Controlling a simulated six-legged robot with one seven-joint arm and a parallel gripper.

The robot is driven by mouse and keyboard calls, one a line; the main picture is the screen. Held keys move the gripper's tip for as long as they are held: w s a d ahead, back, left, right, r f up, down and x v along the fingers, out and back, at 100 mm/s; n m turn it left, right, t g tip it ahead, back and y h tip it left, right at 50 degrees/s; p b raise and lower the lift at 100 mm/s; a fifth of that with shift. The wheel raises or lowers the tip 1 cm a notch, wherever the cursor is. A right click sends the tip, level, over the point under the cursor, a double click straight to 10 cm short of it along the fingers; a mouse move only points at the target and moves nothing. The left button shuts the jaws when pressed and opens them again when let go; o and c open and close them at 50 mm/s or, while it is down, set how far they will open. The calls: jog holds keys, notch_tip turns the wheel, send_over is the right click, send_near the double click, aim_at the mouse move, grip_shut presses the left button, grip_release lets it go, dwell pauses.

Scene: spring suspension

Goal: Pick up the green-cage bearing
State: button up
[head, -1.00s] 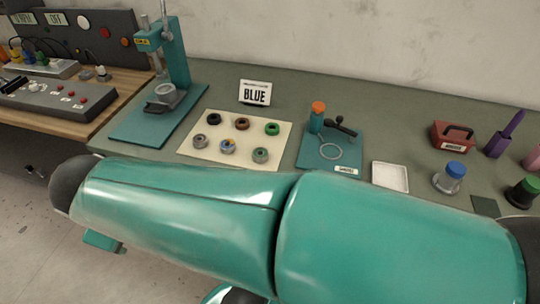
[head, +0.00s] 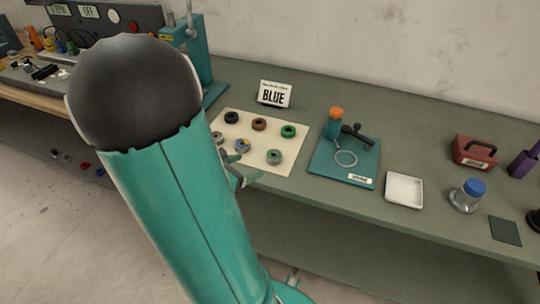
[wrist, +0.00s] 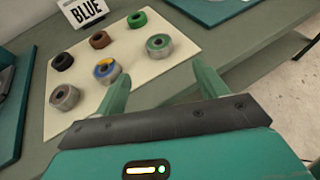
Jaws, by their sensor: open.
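Several ring-shaped bearings sit on a cream mat (wrist: 125,55). The front-right one is a grey metal ring with green inside, the green-cage bearing (wrist: 159,47); it also shows in the head view (head: 274,157). Behind it lies an all-green ring (wrist: 137,19). My gripper (wrist: 160,70) is open and empty, its two green fingers spread on the near side of the mat, with the green-cage bearing ahead between their tips and apart from them. In the head view my arm hides most of the gripper.
The mat also holds a black ring (wrist: 63,61), a brown ring (wrist: 99,39), a plain grey ring (wrist: 64,97) and a blue-yellow ring (wrist: 107,71). A BLUE sign (head: 275,93) stands behind. A teal board (head: 345,165) and white tray (head: 404,190) lie right.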

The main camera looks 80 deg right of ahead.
aim_at(272, 156)
jog(key=x, duration=0.5)
jog(key=shift+s+d+f, duration=0.15)
jog(key=shift+s+d, duration=0.05)
jog(key=shift+d, duration=0.15)
jog(key=shift+r+x, duration=0.2)
jog(key=shift+x, duration=2.55)
jog(key=shift+d, duration=0.1)
jog(key=shift+c, duration=0.4)
jog(key=c, duration=1.1)
